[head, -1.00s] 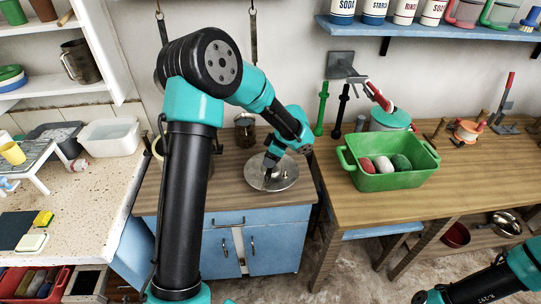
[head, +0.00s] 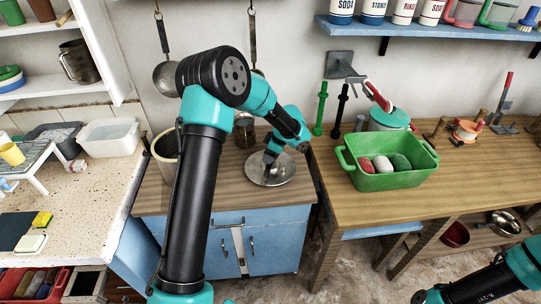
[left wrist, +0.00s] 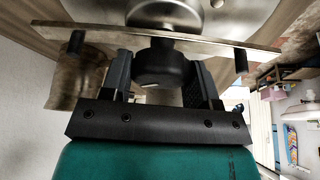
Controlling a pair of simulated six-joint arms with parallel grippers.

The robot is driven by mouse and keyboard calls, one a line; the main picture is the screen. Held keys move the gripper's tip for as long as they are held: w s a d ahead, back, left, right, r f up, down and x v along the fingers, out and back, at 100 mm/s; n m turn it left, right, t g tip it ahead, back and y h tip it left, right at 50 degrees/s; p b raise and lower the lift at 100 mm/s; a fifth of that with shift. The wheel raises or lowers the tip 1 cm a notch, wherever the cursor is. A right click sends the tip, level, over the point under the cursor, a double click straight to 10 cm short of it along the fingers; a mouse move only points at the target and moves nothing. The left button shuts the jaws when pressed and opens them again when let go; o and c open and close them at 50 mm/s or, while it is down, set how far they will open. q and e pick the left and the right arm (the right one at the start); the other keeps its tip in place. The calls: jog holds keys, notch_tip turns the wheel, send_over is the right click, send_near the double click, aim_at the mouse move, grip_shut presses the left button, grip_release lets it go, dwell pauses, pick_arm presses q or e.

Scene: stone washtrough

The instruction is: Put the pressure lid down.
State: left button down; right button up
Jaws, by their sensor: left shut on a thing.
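The pressure lid (head: 281,175) is a round grey metal disc over the wooden top of the blue cabinet in the head view. My left gripper (head: 268,160) points down at its middle. In the left wrist view the fingers (left wrist: 160,80) are shut on the lid's dark round knob (left wrist: 160,62), one on each side. A flat metal crossbar with a bolt near each end runs past the knob, and the shiny disc (left wrist: 240,18) lies beyond. I cannot tell whether the lid touches the wood. Only part of my right arm shows at the lower right; its gripper is out of view.
The cabinet top (head: 225,195) has free wood in front of the lid. A pale crock (head: 165,155) and a dark jar (head: 244,131) stand behind and left. A green tub (head: 390,178) with coloured rolls is on the bench to the right.

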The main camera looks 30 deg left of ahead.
pick_arm(q)
jog(key=shift+f, duration=0.3)
jog(key=shift+f, duration=0.15)
jog(key=shift+c, duration=1.8)
grip_release()
jog(key=v, duration=1.2)
jog(key=shift+d, duration=0.1)
